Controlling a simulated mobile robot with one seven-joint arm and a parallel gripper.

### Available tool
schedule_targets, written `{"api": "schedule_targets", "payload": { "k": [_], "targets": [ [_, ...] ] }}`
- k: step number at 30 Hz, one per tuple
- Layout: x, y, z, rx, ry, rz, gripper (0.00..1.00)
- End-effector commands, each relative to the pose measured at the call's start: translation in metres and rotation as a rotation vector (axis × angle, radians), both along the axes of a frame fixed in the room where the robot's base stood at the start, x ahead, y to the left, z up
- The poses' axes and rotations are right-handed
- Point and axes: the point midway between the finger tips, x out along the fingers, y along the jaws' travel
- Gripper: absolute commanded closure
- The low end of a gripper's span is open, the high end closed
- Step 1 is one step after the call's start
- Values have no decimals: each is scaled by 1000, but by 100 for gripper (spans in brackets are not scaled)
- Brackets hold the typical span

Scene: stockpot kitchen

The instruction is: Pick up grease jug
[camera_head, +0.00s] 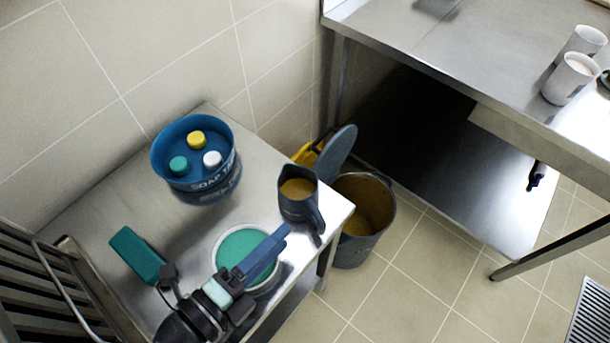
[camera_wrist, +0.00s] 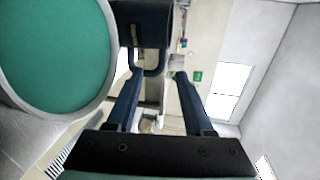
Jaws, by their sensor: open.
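The grease jug (camera_head: 297,205) is a dark grey-blue jug with yellow-brown grease inside. It stands upright near the right corner of the steel side table, its handle on the lower right side. In the wrist view the dark jug (camera_wrist: 140,22) is at the top, its handle loop showing just beyond and between my fingertips. My gripper (camera_head: 284,233) is low over the table, with blue fingers pointing toward the jug. In the wrist view my gripper (camera_wrist: 158,76) has its fingers apart with nothing held. Whether a finger touches the jug is unclear.
A white round container with green contents (camera_head: 243,243) sits beneath and beside my gripper. A blue soap tub (camera_head: 190,185) with several bottles and a teal box (camera_head: 137,255) are further left. A grey bucket (camera_head: 365,215) stands on the floor beside the table (camera_head: 85,215).

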Motion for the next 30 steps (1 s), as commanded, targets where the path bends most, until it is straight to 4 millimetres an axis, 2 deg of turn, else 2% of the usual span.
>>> {"api": "schedule_targets", "payload": {
  "k": [12,20,30],
  "targets": [
    [52,-38,-11,0,-1,-1,48],
    [66,-48,-14,0,-1,0,48],
    [98,-72,-20,1,-2,-1,48]
  ]
}}
